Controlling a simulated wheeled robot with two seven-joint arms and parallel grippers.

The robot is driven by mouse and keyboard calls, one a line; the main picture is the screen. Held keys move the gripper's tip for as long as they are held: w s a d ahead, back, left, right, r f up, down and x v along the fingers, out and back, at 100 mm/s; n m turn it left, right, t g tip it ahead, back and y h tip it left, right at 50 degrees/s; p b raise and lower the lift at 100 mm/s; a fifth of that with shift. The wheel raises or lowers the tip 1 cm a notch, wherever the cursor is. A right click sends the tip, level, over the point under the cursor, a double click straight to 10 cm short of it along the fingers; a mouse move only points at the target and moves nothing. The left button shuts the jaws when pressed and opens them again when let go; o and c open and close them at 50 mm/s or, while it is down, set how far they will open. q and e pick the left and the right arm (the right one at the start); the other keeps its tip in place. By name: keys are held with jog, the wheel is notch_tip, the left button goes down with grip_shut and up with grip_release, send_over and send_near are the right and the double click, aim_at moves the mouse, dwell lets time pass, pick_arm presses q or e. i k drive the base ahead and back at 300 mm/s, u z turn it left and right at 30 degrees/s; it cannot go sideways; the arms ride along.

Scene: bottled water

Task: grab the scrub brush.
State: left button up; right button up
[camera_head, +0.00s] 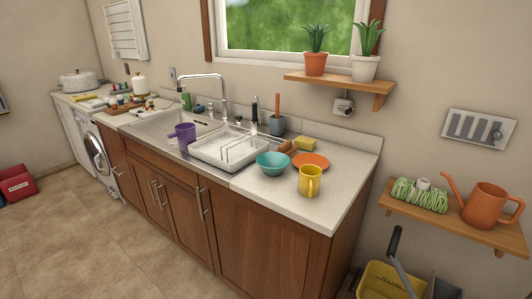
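I cannot be sure which item is the scrub brush. A slim orange-brown handle (278,105) stands upright in a grey-blue pot (276,124) behind the dish rack on the counter; what is at its lower end is hidden in the pot. A brown, block-like item (288,147) lies between the teal bowl and the yellow sponge, and its form is too small to tell. A black-topped upright item (254,108) stands left of the pot. Neither of my grippers is in view.
A white dish rack (228,150), teal bowl (272,164), orange plate (310,161), yellow mug (309,181) and yellow sponge (305,144) crowd the counter's middle right. The counter (345,170) is bare at its right end. A shelf (340,86) with potted plants overhangs the back.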

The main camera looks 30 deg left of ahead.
aim_at(287, 148)
jog(key=u, duration=0.75)
jog(key=i, duration=0.75)
jog(key=z, duration=0.35)
